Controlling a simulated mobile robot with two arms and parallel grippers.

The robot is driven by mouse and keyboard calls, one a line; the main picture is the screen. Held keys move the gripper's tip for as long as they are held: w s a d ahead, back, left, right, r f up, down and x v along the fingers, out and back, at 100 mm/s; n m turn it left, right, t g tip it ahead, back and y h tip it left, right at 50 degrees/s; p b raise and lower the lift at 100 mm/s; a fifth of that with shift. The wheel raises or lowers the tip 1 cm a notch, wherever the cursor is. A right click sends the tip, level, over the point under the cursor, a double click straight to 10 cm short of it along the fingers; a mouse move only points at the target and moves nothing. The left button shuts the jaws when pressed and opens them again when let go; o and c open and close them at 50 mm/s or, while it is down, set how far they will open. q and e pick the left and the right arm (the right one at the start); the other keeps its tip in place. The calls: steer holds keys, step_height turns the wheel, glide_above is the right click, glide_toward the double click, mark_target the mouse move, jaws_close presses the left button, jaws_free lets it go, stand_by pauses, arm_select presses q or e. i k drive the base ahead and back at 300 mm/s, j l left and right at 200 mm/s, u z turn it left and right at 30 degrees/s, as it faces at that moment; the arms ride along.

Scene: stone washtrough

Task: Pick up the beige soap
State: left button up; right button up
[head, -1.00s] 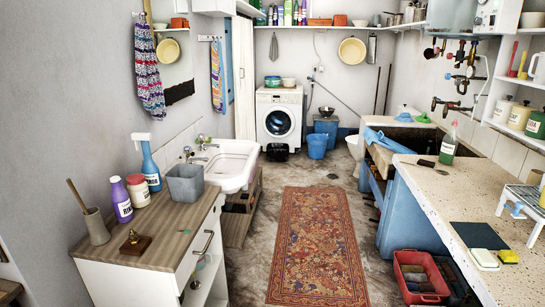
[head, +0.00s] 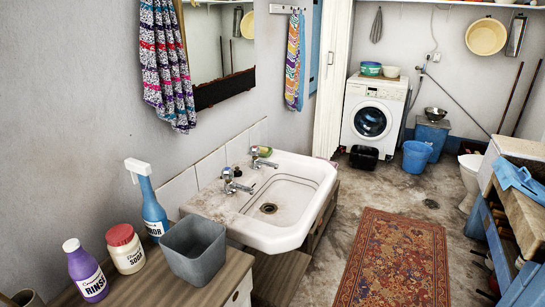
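I cannot make out a beige soap for certain in the head view. A small yellow-green item (head: 265,151) lies at the back edge of the white sink (head: 318,185), by the far tap; it is too small to tell what it is. A jar labelled as soap (head: 125,249), white with a red lid, stands on the wooden counter at the lower left. Neither of my grippers is in view.
A grey bin (head: 194,250), a blue spray bottle (head: 152,207) and a purple bottle (head: 86,270) crowd the wooden counter (head: 232,272). A patterned rug (head: 398,258) lies on the floor right of the sink. A blue bucket (head: 416,157) stands farther back.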

mark_target(263, 149)
steer(key=i+l+u, duration=0.1)
steer(key=u, duration=0.3)
steer(key=i+l+u, duration=0.1)
steer(key=u, duration=0.35)
steer(key=i+l+u, duration=0.15)
steer(key=l+u, duration=0.25)
steer(key=l, duration=0.15)
steer(key=i+l+u, duration=0.1)
steer(key=l+u, duration=0.3)
steer(key=l, duration=0.15)
steer(key=l+u, duration=0.4)
steer(key=l, duration=1.05)
steer(key=k+l+u, duration=0.1)
steer(key=l, duration=0.75)
steer(key=k+l+u, duration=0.1)
steer(key=l, duration=0.7)
